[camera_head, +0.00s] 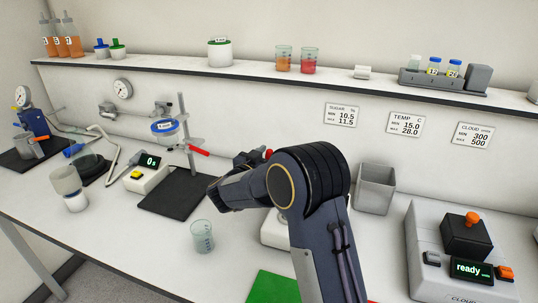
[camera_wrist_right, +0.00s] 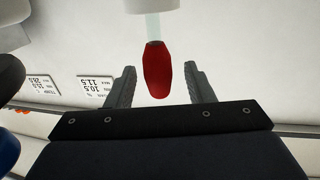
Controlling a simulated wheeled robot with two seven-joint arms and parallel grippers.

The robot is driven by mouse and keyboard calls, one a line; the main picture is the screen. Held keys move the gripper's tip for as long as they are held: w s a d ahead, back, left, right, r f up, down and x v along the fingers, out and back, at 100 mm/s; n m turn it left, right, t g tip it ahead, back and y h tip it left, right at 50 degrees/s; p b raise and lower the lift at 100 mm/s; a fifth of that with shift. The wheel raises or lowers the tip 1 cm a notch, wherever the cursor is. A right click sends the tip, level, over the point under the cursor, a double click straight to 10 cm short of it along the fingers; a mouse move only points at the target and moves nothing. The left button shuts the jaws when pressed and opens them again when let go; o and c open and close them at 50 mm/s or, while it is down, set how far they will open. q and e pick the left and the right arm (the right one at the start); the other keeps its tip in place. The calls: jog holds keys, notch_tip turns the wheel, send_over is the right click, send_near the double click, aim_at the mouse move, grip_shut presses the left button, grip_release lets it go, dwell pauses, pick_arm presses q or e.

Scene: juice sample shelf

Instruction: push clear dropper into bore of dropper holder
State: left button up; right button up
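The clear dropper shows in the right wrist view as a red bulb (camera_wrist_right: 157,72) on a pale clear tube (camera_wrist_right: 152,27). The tube meets a white rounded part (camera_wrist_right: 151,5) at the top edge, seemingly the dropper holder; the bore and tube depth are hidden. My right gripper (camera_wrist_right: 160,78) is open, its fingers on either side of the bulb with gaps on both sides. In the head view my right gripper (camera_head: 246,160) is at mid-bench, with a small red piece (camera_head: 267,153) beside it. My arm hides most of the holder there. My left gripper is not in view.
A small beaker (camera_head: 202,236) stands left of my right arm, and a green mat (camera_head: 273,288) lies in front. A grey bin (camera_head: 375,188) and the cloud meter (camera_head: 465,250) are to the right. A black stand base (camera_head: 184,194) lies to the left.

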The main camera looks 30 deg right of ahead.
jog(key=s+a+r+n+t+y, duration=0.65)
jog(key=s+a+y, duration=0.4)
jog(key=y, duration=0.45)
jog(key=s+a+f+n+g+y, duration=0.1)
jog(key=s+a+f+g, duration=0.1)
jog(key=s, duration=0.7)
jog(key=s+a+f+n+g+y+p, duration=0.1)
jog(key=s+f+g, duration=0.3)
jog(key=s, duration=0.5)
jog(key=s+a+f+n+g+y, duration=0.2)
jog(key=s+f, duration=0.3)
jog(key=s, duration=0.4)
jog(key=shift+s+a+g+y+p, duration=0.15)
jog(key=shift+a+g+y+p, duration=0.2)
jog(key=shift+a+g, duration=0.4)
jog(key=shift+d, duration=0.1)
jog(key=shift+r, duration=0.1)
